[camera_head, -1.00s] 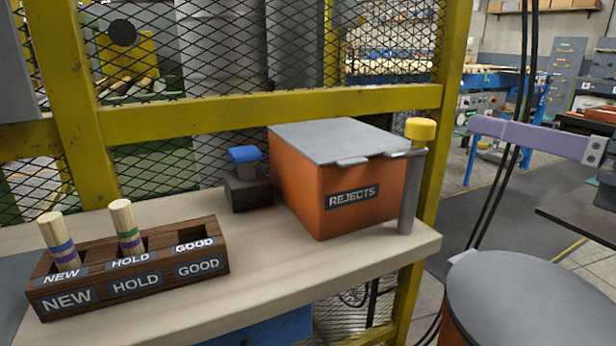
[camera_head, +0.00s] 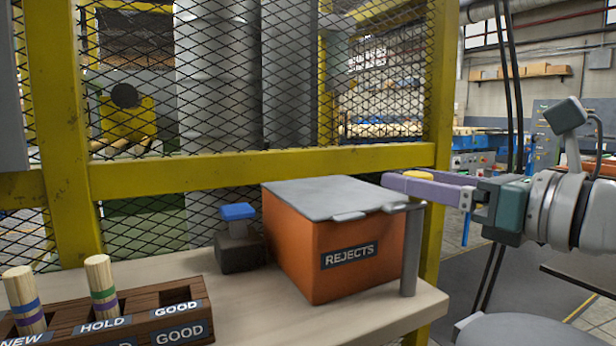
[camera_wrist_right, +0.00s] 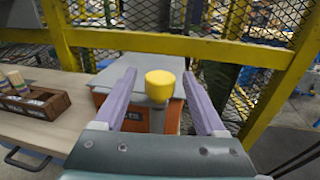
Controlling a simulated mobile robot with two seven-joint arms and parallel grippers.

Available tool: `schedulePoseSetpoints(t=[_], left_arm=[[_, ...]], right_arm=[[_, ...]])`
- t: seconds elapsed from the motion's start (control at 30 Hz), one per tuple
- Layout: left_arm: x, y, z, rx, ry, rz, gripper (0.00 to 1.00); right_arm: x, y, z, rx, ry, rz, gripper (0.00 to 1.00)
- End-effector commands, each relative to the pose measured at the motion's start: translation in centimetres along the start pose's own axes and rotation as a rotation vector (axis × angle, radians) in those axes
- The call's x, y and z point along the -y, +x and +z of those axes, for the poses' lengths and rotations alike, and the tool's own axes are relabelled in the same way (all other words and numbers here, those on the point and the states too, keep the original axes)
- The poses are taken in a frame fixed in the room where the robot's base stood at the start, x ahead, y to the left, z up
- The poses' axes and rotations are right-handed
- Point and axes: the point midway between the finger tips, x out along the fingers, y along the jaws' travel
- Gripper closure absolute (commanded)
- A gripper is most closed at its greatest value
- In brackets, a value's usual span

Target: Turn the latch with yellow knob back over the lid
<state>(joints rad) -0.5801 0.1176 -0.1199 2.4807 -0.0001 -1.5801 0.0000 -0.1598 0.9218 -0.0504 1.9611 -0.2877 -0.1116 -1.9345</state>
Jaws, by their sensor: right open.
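The yellow knob (camera_head: 418,175) sits on top of the latch's grey post (camera_head: 411,250) at the right front corner of the orange REJECTS box (camera_head: 300,255). A short grey latch bar (camera_head: 405,207) shows at the top of the post, near the lid's edge. The grey lid (camera_head: 330,194) lies flat on the box. My right gripper (camera_head: 393,180) is open, with its purple fingers level with the knob. In the right wrist view the yellow knob (camera_wrist_right: 160,85) stands between the two fingers, with gaps on both sides. My left gripper is not in view.
A wooden rack (camera_head: 130,322) labelled NEW, HOLD and GOOD holds two striped dowels (camera_head: 100,285) at the left. A dark block with a blue top (camera_head: 238,212) stands left of the box. A yellow post (camera_head: 437,120) and mesh fence run close behind.

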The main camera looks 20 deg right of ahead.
Motion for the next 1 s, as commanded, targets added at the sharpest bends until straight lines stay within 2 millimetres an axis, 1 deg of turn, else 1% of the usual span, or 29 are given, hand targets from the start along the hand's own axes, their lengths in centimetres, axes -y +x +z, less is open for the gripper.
schedulePoseSetpoints(t=[0.1, 0.2, 0.47, 0.57, 1.0], left_arm=[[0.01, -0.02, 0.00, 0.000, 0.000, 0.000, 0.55], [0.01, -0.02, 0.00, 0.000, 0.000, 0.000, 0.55], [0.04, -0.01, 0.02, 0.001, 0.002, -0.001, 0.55], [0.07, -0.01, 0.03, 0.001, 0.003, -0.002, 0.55], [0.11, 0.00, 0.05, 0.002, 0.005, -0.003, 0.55]], right_arm=[[0.00, 0.69, 0.06, 0.001, 0.000, 0.000, 0.27], [0.00, 0.92, 0.03, 0.000, 0.000, 0.000, 0.27], [-0.01, 0.97, -0.01, -0.001, 0.000, 0.000, 0.27], [-0.01, 0.96, -0.01, -0.001, 0.000, 0.000, 0.37], [-0.02, 0.95, -0.01, -0.001, 0.000, 0.000, 0.87]])
